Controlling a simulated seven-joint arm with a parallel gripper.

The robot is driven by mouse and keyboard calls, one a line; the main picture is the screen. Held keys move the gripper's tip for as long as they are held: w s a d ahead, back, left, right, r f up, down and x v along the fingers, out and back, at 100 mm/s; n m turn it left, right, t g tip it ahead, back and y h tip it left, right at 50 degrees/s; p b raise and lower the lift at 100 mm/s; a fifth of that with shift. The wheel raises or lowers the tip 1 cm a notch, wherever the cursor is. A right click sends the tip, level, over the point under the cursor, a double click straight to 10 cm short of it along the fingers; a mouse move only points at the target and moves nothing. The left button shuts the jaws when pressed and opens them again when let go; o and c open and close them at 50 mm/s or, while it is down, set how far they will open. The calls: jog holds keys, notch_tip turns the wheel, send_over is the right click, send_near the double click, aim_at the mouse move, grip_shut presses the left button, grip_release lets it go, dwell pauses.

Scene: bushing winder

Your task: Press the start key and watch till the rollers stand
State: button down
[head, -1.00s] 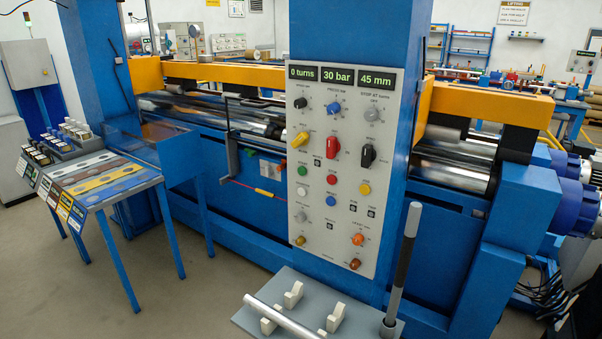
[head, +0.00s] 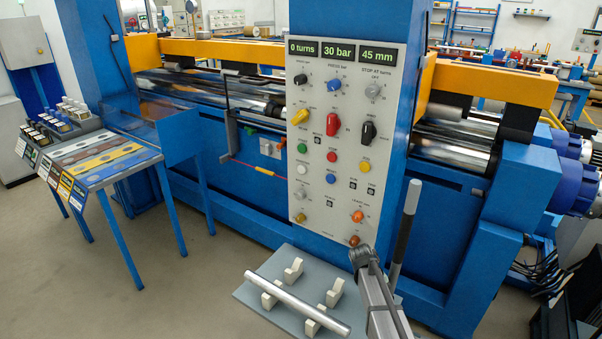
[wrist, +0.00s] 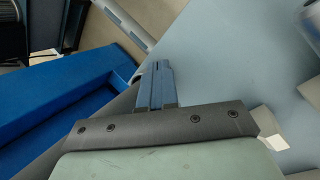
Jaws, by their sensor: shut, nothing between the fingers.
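The grey control panel (head: 345,205) stands upright on the blue column. Its displays read 0 turns, 30 bar and 45 mm. A green button (head: 300,149) sits at its left, with a red button (head: 332,157) and a yellow one (head: 364,167) beside it; the key labels are too small to read. Shiny rollers (head: 452,150) show on the right of the column and also on the left. My gripper (head: 360,255) is in front of the panel's lower right edge, below the buttons. In the wrist view its fingers (wrist: 161,68) are together and empty.
A bright bar (head: 298,305) lies on white blocks on a grey plate (head: 258,262) below the panel. A black-gripped upright lever (head: 407,225) stands right of my gripper. A sample table (head: 115,178) is at the left. Floor between table and plate is clear.

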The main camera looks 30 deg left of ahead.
aim_at(302, 149)
jog(key=w+a+r+t, duration=0.3)
jog(key=w+a+r, duration=0.1)
jog(key=a+r, duration=0.75)
jog(key=s+a+r+t+y, duration=0.1)
jog(key=s+a+r+t, duration=0.1)
jog(key=a+r, duration=1.2)
jog(key=s+a+r+t+y, duration=0.2)
jog(key=s+a+r, duration=0.1)
jog(key=a+r, duration=1.2)
jog(key=shift+r+t, duration=0.3)
jog(key=shift+r, duration=0.05)
jog(key=shift+w, duration=0.2)
jog(key=shift+w, duration=4.25)
jog(key=shift+w, duration=0.25)
jog(key=shift+w, duration=0.2)
